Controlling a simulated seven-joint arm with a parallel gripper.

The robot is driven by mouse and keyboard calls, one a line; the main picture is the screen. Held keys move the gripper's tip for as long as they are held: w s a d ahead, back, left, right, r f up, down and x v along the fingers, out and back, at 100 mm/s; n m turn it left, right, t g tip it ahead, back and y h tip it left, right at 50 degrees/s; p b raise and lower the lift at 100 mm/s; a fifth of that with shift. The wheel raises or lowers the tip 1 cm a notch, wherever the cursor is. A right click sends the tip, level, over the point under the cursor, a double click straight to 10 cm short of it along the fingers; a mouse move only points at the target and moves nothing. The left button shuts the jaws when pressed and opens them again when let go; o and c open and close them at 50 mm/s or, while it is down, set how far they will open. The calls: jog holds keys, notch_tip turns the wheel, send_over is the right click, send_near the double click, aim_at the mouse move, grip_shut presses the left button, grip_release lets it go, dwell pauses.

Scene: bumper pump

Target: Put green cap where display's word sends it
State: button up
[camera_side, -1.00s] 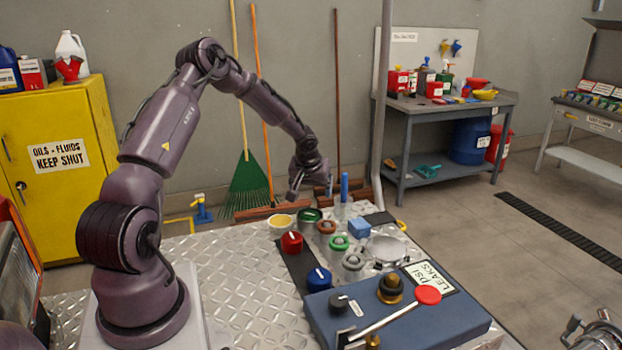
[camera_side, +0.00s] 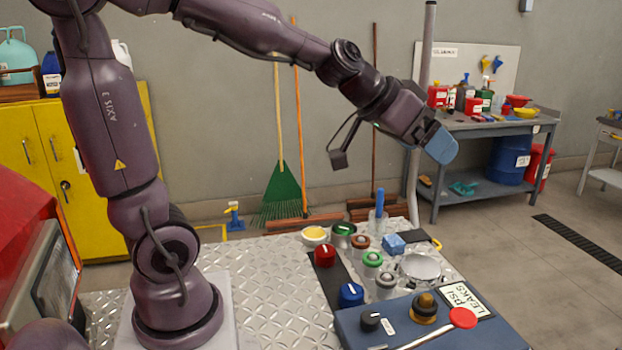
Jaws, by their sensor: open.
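A dark green cap (camera_side: 343,229) with a white mark sits on a clear jar at the back of the metal table. A brighter green ring-shaped cap (camera_side: 372,259) sits on a smaller clear jar in front of it. A red cabinet (camera_side: 28,235) at the left edge has a dark screen-like panel (camera_side: 50,280), seen at a steep angle; I cannot read any word on it. My gripper (camera_side: 442,148) is raised high above the back right of the table, apart from every cap. It is open, with a blue-grey finger face towards the camera, and nothing shows in it.
Nearby stand a red knob-like cap (camera_side: 325,256), a blue one (camera_side: 351,294), a yellow-filled bowl (camera_side: 315,236), brown and grey caps, a blue block (camera_side: 393,243) and a round clear dish (camera_side: 420,268). A blue box (camera_side: 440,335) with a red-ended lever fills the front. Bare plate lies left.

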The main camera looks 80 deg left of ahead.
jog(key=s+d+f+g, duration=0.1)
jog(key=s+g, duration=0.1)
jog(key=s, duration=0.7)
jog(key=s+d+f+g+y, duration=0.1)
jog(key=s+f+g, duration=0.1)
jog(key=s, duration=0.6)
jog(key=shift+s, duration=0.35)
